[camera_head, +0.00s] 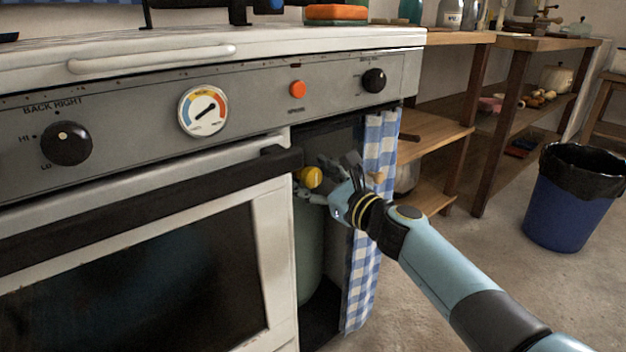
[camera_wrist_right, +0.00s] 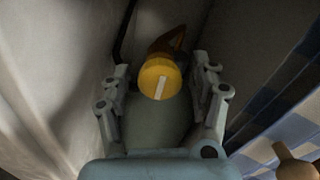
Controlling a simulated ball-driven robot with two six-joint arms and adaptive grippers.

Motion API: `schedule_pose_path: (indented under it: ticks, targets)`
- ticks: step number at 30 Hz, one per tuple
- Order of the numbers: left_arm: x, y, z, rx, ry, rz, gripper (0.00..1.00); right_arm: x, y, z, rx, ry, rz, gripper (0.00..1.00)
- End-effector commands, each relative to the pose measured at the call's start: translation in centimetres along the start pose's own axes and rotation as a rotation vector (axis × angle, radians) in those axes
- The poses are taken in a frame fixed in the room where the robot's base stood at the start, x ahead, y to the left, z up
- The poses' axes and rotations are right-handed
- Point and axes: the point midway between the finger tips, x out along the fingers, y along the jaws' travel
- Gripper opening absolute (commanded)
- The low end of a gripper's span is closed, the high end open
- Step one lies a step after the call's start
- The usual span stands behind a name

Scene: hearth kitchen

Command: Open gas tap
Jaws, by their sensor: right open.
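The gas tap is a round yellow knob (camera_head: 311,177) in the open compartment to the right of the oven, above a grey-green gas bottle (camera_head: 308,245). In the right wrist view the yellow knob (camera_wrist_right: 160,78), with a white line on its face, sits between the open fingers of my right gripper (camera_wrist_right: 161,85). The bottle's shoulder (camera_wrist_right: 158,125) shows below it. In the head view my right gripper (camera_head: 325,180) reaches the knob from the right; I cannot tell whether a finger touches it. My left gripper is not in view.
A blue checked curtain (camera_head: 366,250) hangs just right of the gripper. The oven handle (camera_head: 150,205) and door stand close on the left. Wooden shelves (camera_head: 435,130) and a blue bin (camera_head: 570,205) are farther right, with open floor before them.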

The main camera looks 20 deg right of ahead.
Motion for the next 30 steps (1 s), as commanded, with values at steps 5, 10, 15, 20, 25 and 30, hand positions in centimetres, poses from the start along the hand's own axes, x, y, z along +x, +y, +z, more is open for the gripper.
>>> schedule_pose_path:
  ticks: [5, 10, 15, 20, 25, 30]
  targets:
    - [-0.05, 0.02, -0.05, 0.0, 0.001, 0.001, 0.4, 0.17, 0.02, -0.01, 0.0, 0.0, 0.0, 0.62]
    - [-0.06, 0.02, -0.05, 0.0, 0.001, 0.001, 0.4, 0.15, 0.01, 0.0, 0.0, 0.0, 0.0, 0.53]
    - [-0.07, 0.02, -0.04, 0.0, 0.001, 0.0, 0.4, 0.13, 0.01, -0.01, 0.0, 0.0, 0.0, 0.31]
    - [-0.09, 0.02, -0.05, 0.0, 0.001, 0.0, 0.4, 0.12, 0.01, -0.02, 0.0, 0.001, 0.0, 0.1]
    - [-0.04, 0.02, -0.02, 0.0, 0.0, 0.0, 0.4, 0.11, 0.02, -0.04, -0.005, 0.001, 0.0, 0.06]
    - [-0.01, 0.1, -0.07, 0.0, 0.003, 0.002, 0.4, 0.11, 0.05, -0.13, -0.043, 0.001, 0.001, 0.06]
